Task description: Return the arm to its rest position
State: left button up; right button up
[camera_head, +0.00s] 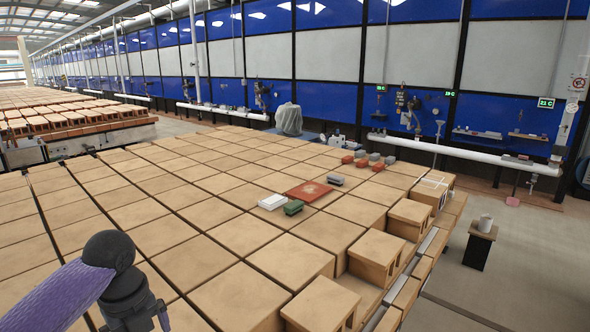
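My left arm comes in from the lower left with a purple sleeve and a black rounded joint. Below the joint is a dark end part, my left gripper (138,306), cut off by the bottom edge of the view. Its fingers are not clear, so whether it is open or shut does not show. No held thing is visible there. It appears over the near left part of the tan block surface (150,235). My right arm and gripper are out of view.
Several red and grey bricks sit farther back.

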pick_arm(q)
jog(key=s+d+f+n+t+h, duration=0.2)
jog(key=s+d+f+n, duration=0.7)
jog(key=s+d+f, duration=0.25)
jog(key=s+a+n+t+y, duration=0.1)
jog(key=s+a+n+y, duration=0.1)
jog(key=s+n, duration=1.1)
notch_tip(320, 180, down, 32)
jog(key=n+g+b, duration=0.1)
jog(key=n+b, duration=0.1)
jog(key=b, duration=1.1)
jog(key=s+a+f+g+b, duration=0.1)
jog(key=s+f+b, duration=0.3)
jog(key=s+f, duration=0.3)
jog(key=s+a+f+b, duration=0.2)
jog(key=s+f+b, duration=0.3)
jog(key=f, duration=0.7)
jog(key=shift+s+f+m+g, duration=0.3)
jog(key=shift+s+g, duration=0.1)
jog(key=shift+s, duration=0.85)
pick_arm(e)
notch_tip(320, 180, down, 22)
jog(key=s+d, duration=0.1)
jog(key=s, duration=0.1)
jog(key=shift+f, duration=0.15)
